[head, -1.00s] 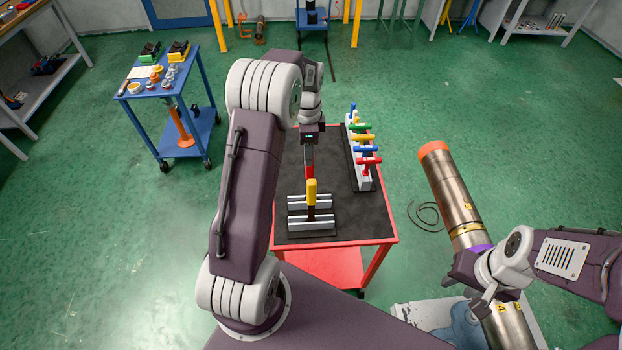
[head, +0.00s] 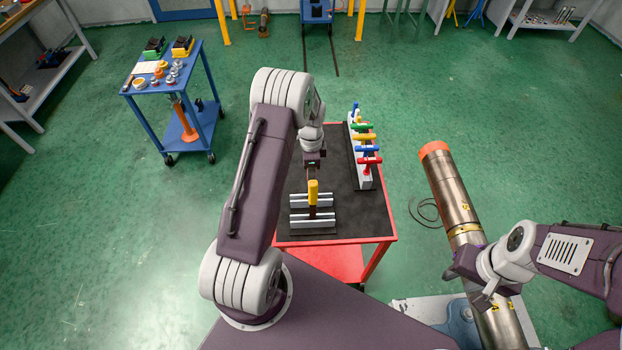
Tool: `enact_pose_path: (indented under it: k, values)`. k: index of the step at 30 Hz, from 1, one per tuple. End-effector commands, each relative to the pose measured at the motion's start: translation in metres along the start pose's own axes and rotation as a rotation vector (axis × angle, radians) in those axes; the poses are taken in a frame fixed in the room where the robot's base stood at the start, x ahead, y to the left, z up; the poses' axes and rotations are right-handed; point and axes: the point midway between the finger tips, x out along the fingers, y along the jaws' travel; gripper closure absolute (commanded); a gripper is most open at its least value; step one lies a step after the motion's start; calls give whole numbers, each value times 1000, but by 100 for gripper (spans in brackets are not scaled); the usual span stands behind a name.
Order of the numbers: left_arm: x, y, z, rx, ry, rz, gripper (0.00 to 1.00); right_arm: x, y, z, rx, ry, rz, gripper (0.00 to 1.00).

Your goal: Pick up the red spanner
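The red-topped T-shaped piece (head: 369,161) stands at the near end of a pale rack on the red cart; I cannot tell if it is the red spanner. A yellow-handled tool (head: 313,191) stands in a grey slotted holder (head: 312,220) at the cart's front. My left gripper (head: 313,170) is above and just behind the yellow handle, left of the rack. Its fingers are dark and small, so their opening is unclear. My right gripper (head: 468,282) is beside the steel pipe at the right, its fingers apart and nothing seen between them.
The rack (head: 365,181) carries several coloured pieces. The black mat (head: 350,215) on the red cart is bare around the holder. The steel pipe (head: 452,205) with an orange end leans at the right. A blue cart (head: 188,62) with small items stands at the left.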

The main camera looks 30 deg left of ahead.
Motion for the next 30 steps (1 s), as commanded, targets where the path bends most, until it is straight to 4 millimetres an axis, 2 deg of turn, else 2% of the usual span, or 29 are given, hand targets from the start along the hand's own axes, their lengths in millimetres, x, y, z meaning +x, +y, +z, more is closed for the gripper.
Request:
enact_pose_path:
  k: [1,5,6,30]
  values:
    - [0,0,0,0,0,0,60,0,0,0,0,0,0,64]
    - [0,0,0,0,0,0,96,0,0,0,0,0,0,64]
    - [0,0,0,0,0,0,100,0,0,0,0,0,0,64]
    - [-1,0,0,0,0,-1,100,0,0,0,0,0,0,64]
